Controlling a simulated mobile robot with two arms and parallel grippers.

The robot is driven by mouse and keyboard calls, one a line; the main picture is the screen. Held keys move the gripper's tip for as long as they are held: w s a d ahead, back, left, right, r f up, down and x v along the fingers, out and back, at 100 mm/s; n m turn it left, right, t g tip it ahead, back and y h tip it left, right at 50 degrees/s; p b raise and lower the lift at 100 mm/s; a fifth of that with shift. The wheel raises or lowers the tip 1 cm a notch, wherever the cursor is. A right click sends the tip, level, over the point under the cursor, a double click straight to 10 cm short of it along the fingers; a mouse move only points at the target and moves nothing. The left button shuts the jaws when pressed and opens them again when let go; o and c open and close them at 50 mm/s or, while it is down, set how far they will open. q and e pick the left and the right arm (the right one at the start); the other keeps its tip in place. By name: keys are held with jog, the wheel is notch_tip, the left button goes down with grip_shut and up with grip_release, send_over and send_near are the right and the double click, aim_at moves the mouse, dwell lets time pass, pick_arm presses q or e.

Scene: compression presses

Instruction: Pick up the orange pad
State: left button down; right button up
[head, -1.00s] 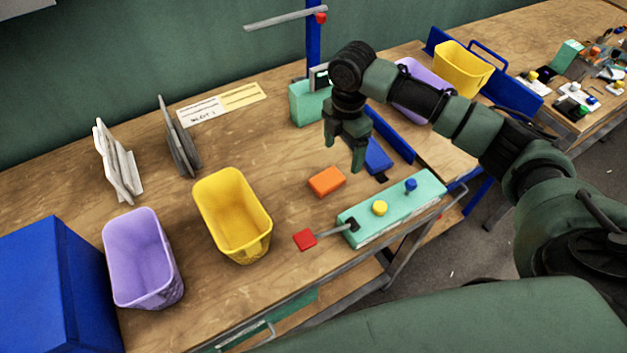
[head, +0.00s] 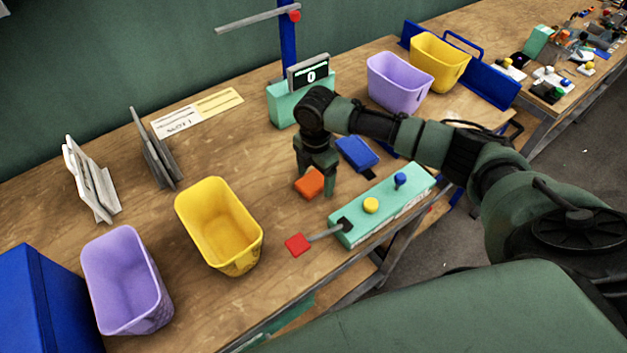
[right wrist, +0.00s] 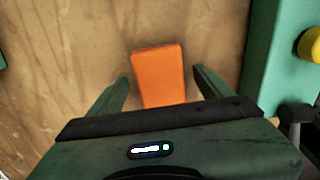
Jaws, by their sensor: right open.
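The orange pad (head: 309,183) is a small flat block lying on the wooden table, between the yellow bin and the blue pad. My right gripper (head: 317,184) is down over it, and one finger partly covers the pad. In the right wrist view the pad (right wrist: 159,76) lies between the two open fingers of the gripper (right wrist: 160,84), with a gap on each side. The pad's near end is hidden behind the gripper body. My left gripper is not in view.
A teal control box (head: 384,207) with a red-ended lever (head: 298,244) stands close in front. A blue pad (head: 357,153) lies behind right. A yellow bin (head: 218,226) and purple bin (head: 125,280) stand left. A teal press with display (head: 308,73) is behind.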

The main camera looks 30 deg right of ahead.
aim_at(315, 179)
jog(key=shift+f, duration=0.1)
jog(key=shift+d, duration=0.1)
jog(key=shift+c, duration=0.3)
jog(key=c, duration=1.3)
jog(key=shift+c, duration=0.2)
notch_tip(315, 179, up, 20)
jog(key=b, duration=0.2)
jog(key=o, duration=0.6)
jog(key=shift+c, duration=0.2)
jog(key=c, duration=0.5)
jog(key=shift+o, duration=0.2)
jog(key=shift+s, duration=0.1)
